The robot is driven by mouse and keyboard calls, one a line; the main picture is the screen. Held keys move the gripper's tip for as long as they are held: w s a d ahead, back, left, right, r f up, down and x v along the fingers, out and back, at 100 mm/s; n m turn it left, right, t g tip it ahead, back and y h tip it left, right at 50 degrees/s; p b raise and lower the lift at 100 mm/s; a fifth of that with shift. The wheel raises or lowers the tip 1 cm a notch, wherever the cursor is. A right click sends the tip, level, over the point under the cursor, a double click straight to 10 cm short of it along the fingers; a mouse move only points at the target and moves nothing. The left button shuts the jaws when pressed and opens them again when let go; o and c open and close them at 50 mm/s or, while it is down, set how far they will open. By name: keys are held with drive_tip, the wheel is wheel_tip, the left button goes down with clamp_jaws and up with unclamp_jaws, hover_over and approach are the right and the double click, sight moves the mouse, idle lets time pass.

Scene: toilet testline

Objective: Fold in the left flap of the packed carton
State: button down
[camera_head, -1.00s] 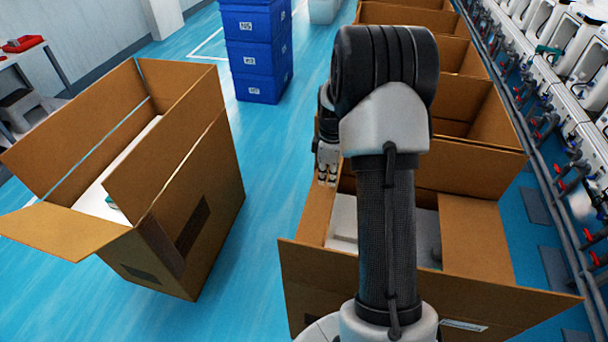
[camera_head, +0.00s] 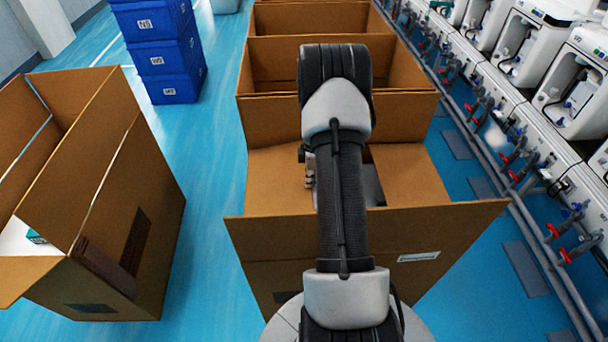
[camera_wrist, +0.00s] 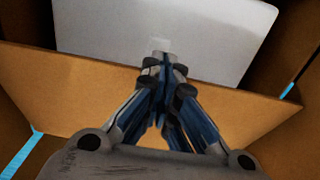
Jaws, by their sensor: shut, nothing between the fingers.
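The packed carton (camera_head: 345,255) stands in front of me, with its near flap sloping outward. Its left flap (camera_head: 272,182) leans inward over the opening; I cannot tell whether it lies fully flat. The right flap (camera_head: 408,175) also lies inward. My gripper (camera_head: 309,168) is at the left flap's inner edge, mostly hidden behind my arm. In the wrist view my gripper (camera_wrist: 163,62) is shut and empty, its tips overlapping the edge of a brown cardboard panel (camera_wrist: 90,98). A white packed item (camera_wrist: 160,28) shows beyond that edge. Contact is unclear.
Another open carton (camera_head: 140,215) with raised flaps stands at the left. Empty open cartons (camera_head: 335,60) line up behind the packed one. Blue crates (camera_head: 163,55) are stacked at the back left. A test line with pipes and valves (camera_head: 520,165) runs along the right. Blue floor separates the cartons.

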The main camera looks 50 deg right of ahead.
drive_tip(key=f, duration=0.2)
drive_tip(key=f+b, duration=0.1)
drive_tip(key=shift+s+d+f+t+y, duration=0.25)
drive_tip(key=shift+s+d+t+y, duration=0.05)
drive_tip(key=shift+s+d, duration=0.05)
drive_tip(key=shift+f+t+y+b, duration=0.3)
drive_tip(key=shift+f+b, duration=0.05)
drive_tip(key=shift+f, duration=0.2)
